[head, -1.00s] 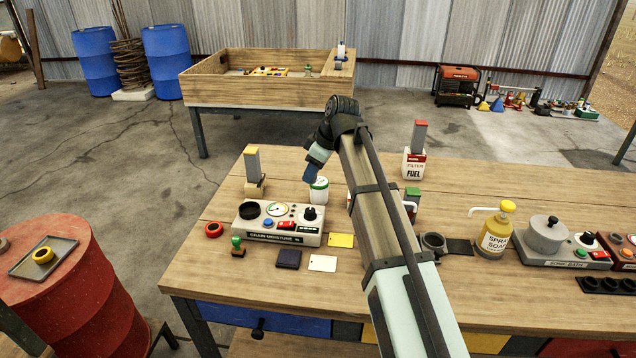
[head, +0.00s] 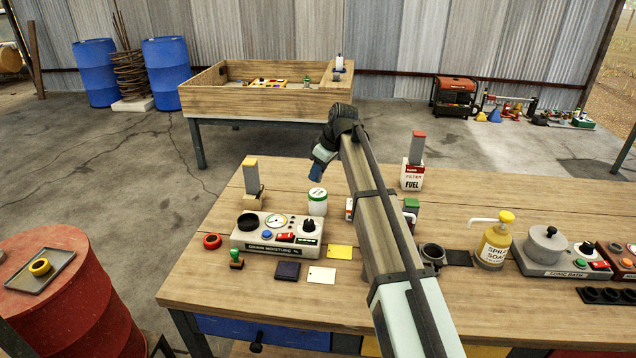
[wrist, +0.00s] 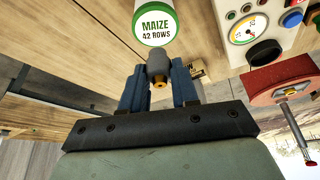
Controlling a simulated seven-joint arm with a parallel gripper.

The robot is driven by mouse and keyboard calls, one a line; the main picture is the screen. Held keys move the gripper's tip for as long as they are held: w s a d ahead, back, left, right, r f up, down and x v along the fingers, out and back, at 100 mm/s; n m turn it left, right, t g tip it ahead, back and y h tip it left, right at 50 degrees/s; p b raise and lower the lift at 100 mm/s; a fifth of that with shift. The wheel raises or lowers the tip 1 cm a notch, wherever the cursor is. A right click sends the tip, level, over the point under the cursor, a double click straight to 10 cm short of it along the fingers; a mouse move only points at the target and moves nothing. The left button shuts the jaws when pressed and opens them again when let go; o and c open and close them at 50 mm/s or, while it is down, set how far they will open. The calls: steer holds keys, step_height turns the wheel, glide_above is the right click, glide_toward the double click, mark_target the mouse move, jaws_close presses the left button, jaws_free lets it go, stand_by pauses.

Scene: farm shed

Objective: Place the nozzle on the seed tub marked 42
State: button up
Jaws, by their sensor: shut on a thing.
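The seed tub (head: 317,203) is white with a green rim and stands upright on the wooden workbench, behind the moisture meter. In the wrist view its round face (wrist: 155,24) reads "MAIZE 42 ROWS". My gripper (head: 315,173) is just above the tub in the head view. In the wrist view my blue fingers are shut on the nozzle (wrist: 157,66), a grey piece with a brass tip. The nozzle overlaps the tub's lower edge in that view; I cannot tell whether they touch. The nozzle is hard to make out in the head view.
The grain moisture meter (head: 276,236) stands in front of the tub. A yellow-topped block (head: 251,178) is to the left. A filter fuel box (head: 412,175) and a spray soap bottle (head: 495,242) are to the right. Cards (head: 321,275) lie in front on the bench.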

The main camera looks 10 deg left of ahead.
mark_target(320, 178)
steer(key=shift+f, duration=2)
steer(key=shift+f, duration=0.1)
steer(key=o, duration=1)
steer(key=v, duration=1.2)
